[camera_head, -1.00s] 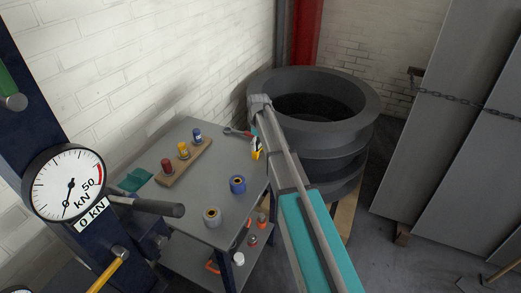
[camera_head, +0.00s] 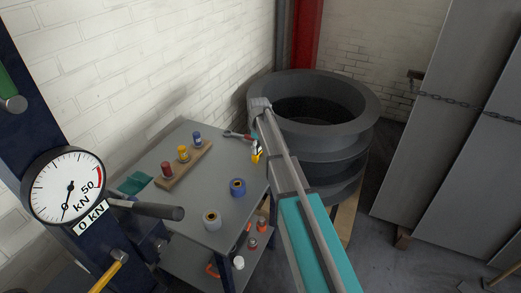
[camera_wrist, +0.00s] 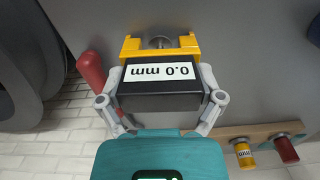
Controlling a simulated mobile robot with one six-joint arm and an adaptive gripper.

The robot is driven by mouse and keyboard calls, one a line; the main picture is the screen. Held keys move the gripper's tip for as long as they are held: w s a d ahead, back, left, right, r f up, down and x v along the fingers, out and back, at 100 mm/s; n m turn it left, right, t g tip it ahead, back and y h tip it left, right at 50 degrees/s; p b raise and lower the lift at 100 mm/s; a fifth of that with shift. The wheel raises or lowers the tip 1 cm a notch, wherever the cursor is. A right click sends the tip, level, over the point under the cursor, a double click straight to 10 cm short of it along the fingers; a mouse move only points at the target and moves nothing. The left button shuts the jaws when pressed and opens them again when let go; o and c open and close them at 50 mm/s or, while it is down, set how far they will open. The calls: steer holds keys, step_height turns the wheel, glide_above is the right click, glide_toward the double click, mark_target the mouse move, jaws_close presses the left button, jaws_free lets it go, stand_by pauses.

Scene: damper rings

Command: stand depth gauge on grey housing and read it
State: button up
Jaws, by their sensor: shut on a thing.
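My gripper (camera_wrist: 160,100) is shut on the depth gauge (camera_wrist: 160,102), a black block with a yellow base and a white label that reads 0.0 mm, upside down in the wrist view. In the head view the gauge (camera_head: 258,155) is small and partly hidden by my arm, near the table's right edge. The grey housing (camera_head: 212,220), a short hollow cylinder, stands on the table's front part, apart from the gauge. What lies directly under the gauge is hard to tell.
A blue housing (camera_head: 237,187) stands on the grey table (camera_head: 200,185). A wooden block (camera_head: 185,168) holds red, yellow and blue pieces. A red-handled wrench (camera_head: 236,135) lies at the back. Large dark rings (camera_head: 320,140) stand right. A press dial (camera_head: 65,187) reads 0 kN.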

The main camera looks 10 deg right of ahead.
steer(key=shift+c, duration=0.7)
steer(key=shift+r, duration=0.15)
step_height(320, 180, up, 3)
steer(key=p, duration=0.3)
steer(key=s+a+r+p, duration=0.5)
steer(key=s+r+p, duration=0.4)
steer(key=s, duration=0.4)
steer(key=shift+r+p, duration=0.35)
steer(key=shift+p, duration=0.15)
steer(key=shift+f, duration=0.1)
steer(key=shift+f+b, duration=0.9)
steer(key=shift+b, duration=0.05)
